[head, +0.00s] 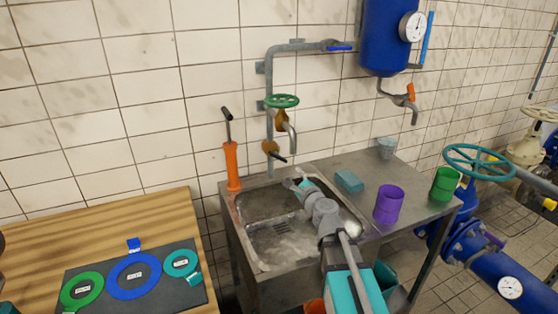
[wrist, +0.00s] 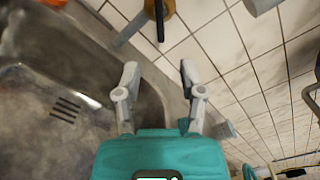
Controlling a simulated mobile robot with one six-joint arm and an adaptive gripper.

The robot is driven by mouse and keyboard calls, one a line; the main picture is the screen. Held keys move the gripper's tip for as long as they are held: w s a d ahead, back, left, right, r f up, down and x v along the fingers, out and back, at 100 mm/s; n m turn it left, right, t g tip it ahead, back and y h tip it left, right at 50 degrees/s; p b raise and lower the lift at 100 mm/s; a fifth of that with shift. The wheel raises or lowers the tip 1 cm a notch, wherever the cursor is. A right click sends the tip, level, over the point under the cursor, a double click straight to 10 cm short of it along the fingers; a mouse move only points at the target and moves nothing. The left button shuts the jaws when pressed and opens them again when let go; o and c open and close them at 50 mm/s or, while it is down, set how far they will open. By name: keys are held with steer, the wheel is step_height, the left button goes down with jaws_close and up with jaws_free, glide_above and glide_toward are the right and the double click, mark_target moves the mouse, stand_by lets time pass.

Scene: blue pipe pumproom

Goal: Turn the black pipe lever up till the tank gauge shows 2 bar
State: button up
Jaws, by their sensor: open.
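The black pipe lever (head: 278,157) sits on a brass fitting low on the grey wall pipe, above the sink's back edge. It slants down to the right. In the wrist view the black lever (wrist: 160,22) hangs at the top, ahead of the fingers and apart from them. The tank gauge (head: 412,27) is a white dial on the blue tank (head: 384,38); its reading is too small to tell. My gripper (head: 299,182) is over the back of the sink, below and right of the lever. Its two fingers (wrist: 158,74) are spread with nothing between them.
A green handwheel (head: 282,101) and a tap are above the lever. An orange pump-like object (head: 232,166) stands left of the sink (head: 262,265). A teal sponge (head: 349,181) and purple cup (head: 388,204) are on the counter at right. A blue-handled valve (head: 340,48) is higher on the pipe.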

mark_target(280, 159)
steer(key=shift+w, duration=0.1)
steer(key=x, duration=1.3)
steer(key=shift+w+a, duration=0.25)
jaws_close()
